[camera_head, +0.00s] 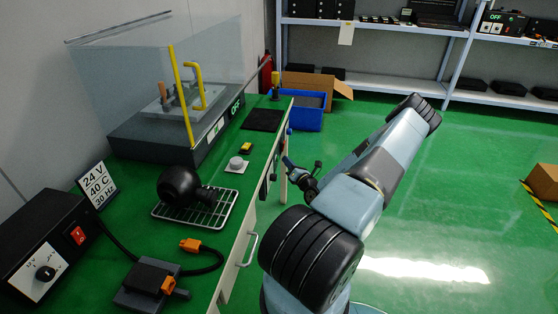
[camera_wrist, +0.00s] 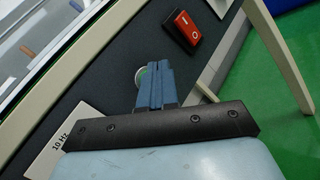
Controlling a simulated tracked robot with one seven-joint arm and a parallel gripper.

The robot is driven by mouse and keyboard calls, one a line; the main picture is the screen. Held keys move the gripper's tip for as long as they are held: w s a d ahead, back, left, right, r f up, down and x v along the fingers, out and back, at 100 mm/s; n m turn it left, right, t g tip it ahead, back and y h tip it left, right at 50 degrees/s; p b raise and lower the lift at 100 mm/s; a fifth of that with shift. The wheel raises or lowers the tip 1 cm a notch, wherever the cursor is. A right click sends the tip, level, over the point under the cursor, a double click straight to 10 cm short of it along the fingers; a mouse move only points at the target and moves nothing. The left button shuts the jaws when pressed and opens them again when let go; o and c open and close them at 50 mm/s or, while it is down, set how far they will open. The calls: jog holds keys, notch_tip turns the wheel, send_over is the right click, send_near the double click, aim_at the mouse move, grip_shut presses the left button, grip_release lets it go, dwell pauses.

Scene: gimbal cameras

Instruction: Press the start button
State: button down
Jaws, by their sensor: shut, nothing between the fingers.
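In the wrist view my gripper (camera_wrist: 157,66) is shut and empty, its blue-grey fingers pointing at a dark sloped panel (camera_wrist: 115,80). A small round pale button (camera_wrist: 140,77) with a metallic rim shows just left of the fingertips, partly hidden behind them. I cannot tell whether the fingers touch it. A red rocker switch (camera_wrist: 182,27) sits on the panel above and right of the fingers. In the head view a grey machine (camera_head: 150,140) with a clear cover stands on the bench, its display (camera_head: 237,105) reading OFF.
A white label (camera_wrist: 62,138) reads 10 Hz. On the bench are a black control box (camera_head: 45,240) with a red switch, a wire rack (camera_head: 215,218) holding a dark round flask-like object (camera_head: 178,186), and a blue bin (camera_head: 308,117) stands beyond. Green floor is open at right.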

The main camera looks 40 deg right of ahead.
jog(key=shift+s+d, duration=0.1)
dwell(0.3)
jog(key=s+d, duration=0.3)
jog(key=shift+s+d, duration=0.1)
jog(key=shift+s, duration=0.3)
dwell(0.9)
